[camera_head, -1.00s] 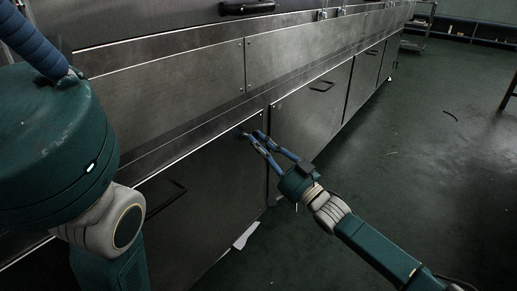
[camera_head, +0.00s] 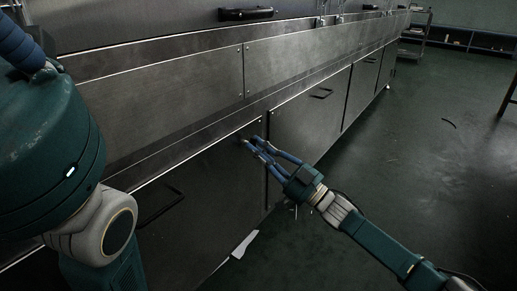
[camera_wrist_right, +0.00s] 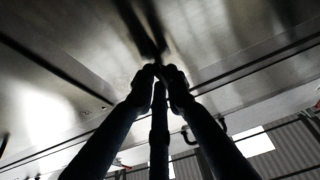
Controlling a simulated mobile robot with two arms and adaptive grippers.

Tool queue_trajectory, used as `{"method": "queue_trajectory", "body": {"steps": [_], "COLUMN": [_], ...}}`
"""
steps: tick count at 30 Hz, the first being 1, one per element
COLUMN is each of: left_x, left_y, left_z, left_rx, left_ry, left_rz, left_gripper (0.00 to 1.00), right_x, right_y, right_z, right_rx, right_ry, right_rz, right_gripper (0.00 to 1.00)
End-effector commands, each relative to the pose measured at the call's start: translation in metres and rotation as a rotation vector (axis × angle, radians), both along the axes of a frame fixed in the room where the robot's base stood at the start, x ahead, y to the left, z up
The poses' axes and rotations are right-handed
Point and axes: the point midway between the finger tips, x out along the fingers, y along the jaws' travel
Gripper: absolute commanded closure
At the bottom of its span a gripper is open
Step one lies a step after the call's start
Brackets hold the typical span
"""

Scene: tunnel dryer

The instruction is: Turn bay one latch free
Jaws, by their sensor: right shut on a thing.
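My right gripper (camera_head: 250,141) reaches to the upper right corner of the nearest lower metal door (camera_head: 200,190), where the latch sits. The latch is small and mostly hidden by the fingers. In the right wrist view the fingertips (camera_wrist_right: 160,72) are closed together on it against the metal face, and a dark vertical strip runs up from them. My right gripper is shut on the latch. How far the latch is turned cannot be told. My left gripper is not in view; only part of my left arm shows at the left of the head view.
A dark handle (camera_head: 160,207) sticks out from the near door. A second lower door (camera_head: 310,110) with its own handle (camera_head: 322,93) is to the right. A pale scrap (camera_head: 244,244) lies on the floor below. Open green floor (camera_head: 420,140) extends right; a cart (camera_head: 413,38) stands far back.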

Motion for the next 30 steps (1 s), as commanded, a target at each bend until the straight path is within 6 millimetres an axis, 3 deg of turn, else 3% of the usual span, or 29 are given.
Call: {"method": "queue_trajectory", "body": {"steps": [6,7,8,19,30], "left_x": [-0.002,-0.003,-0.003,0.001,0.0], "left_y": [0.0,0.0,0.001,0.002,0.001], "left_z": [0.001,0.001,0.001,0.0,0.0], "left_rx": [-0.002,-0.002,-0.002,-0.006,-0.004], "left_ry": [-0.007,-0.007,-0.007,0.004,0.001], "left_rz": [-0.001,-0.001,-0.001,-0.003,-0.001], "left_gripper": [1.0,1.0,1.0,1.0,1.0], "right_x": [0.0,0.0,0.0,-0.002,-0.04], "right_y": [0.0,0.0,0.0,-0.004,-0.057], "right_z": [-0.001,-0.001,-0.001,-0.003,-0.031], "right_rx": [-0.002,-0.002,-0.002,-0.001,-0.003], "right_ry": [0.0,0.0,0.0,0.002,0.003], "right_rz": [-0.002,-0.002,-0.002,-0.002,-0.003], "right_gripper": [1.0,0.81,0.79,0.79,0.79]}}
